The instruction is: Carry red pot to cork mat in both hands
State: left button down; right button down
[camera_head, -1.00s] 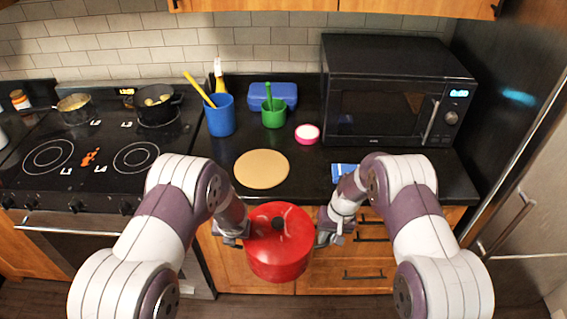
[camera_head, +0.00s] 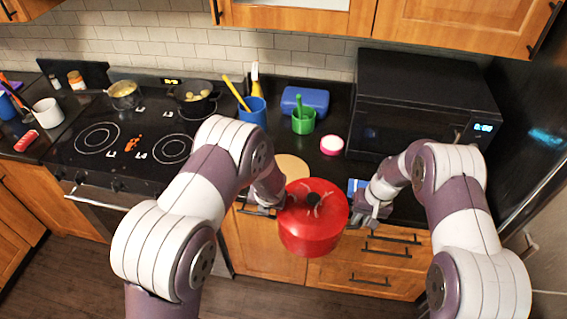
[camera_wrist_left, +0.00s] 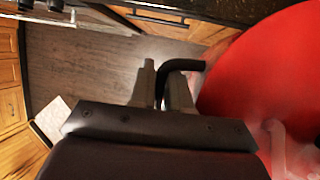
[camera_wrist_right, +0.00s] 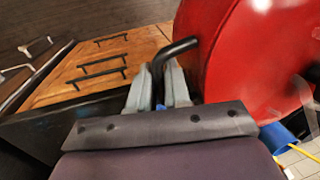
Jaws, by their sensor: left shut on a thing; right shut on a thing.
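The red pot (camera_head: 312,232), with its lid and dark knob on, hangs level between my two grippers in front of the counter edge. My left gripper (camera_head: 272,208) is shut on its left handle; the black handle (camera_wrist_left: 185,66) shows between the fingers in the left wrist view. My right gripper (camera_head: 362,208) is shut on the other handle; that black handle (camera_wrist_right: 176,48) shows between the fingers in the right wrist view. The round cork mat (camera_head: 291,166) lies flat on the counter behind the pot, partly hidden by my left arm and the pot.
The microwave (camera_head: 415,105) is at the right, the stove (camera_head: 125,145) at the left.

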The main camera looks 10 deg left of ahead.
aim_at(285, 172)
jog(key=i+j, duration=0.65)
jog(key=i, duration=0.15)
